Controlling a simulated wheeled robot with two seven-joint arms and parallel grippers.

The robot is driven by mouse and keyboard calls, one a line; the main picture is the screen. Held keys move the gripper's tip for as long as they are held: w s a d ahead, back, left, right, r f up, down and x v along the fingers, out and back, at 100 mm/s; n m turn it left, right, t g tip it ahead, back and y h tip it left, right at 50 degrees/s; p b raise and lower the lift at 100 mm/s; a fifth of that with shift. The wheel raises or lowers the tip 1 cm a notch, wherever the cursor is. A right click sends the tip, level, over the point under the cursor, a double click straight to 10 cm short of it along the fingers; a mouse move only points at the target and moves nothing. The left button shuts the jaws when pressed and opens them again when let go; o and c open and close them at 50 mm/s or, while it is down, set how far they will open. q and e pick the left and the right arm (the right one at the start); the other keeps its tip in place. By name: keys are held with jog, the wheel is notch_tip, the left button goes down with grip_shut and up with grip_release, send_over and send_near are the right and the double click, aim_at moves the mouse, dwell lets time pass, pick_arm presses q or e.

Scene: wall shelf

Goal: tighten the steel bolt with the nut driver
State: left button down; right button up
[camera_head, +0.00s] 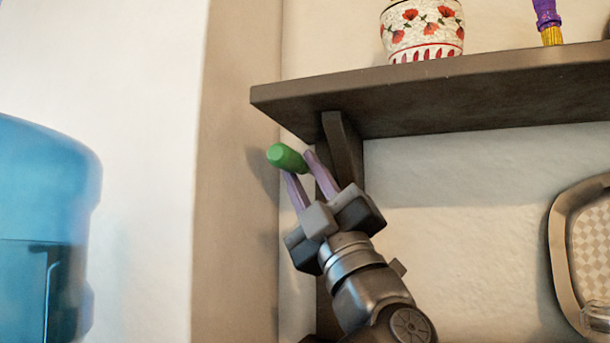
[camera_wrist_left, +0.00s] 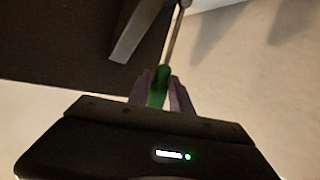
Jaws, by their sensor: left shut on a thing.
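The nut driver's green handle (camera_head: 288,158) is between the fingers of my left gripper (camera_head: 298,165), just below the left end of the shelf. The gripper is shut on that handle. In the left wrist view the green handle (camera_wrist_left: 158,84) sits between the fingers, and its thin grey shaft (camera_wrist_left: 174,42) runs up to the top edge. A small light grey tip shows there, cut by the frame; I cannot tell whether it is the driver's socket or the steel bolt. The bolt is not clearly visible in either view. My right gripper is not in view.
The dark shelf (camera_head: 440,95) and its bracket (camera_head: 341,148) are close to my left gripper. A flowered pot (camera_head: 423,30) and a purple-handled brush (camera_head: 548,20) stand on the shelf. A blue water bottle (camera_head: 45,215) is at left, a framed piece (camera_head: 580,255) at right.

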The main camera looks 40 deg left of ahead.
pick_arm(q)
jog(key=shift+w+a+p, duration=0.2)
jog(key=shift+w+p, duration=0.35)
jog(key=shift+w, duration=0.15)
jog(key=shift+a, duration=0.15)
dwell(0.3)
jog(key=shift+d, duration=0.2)
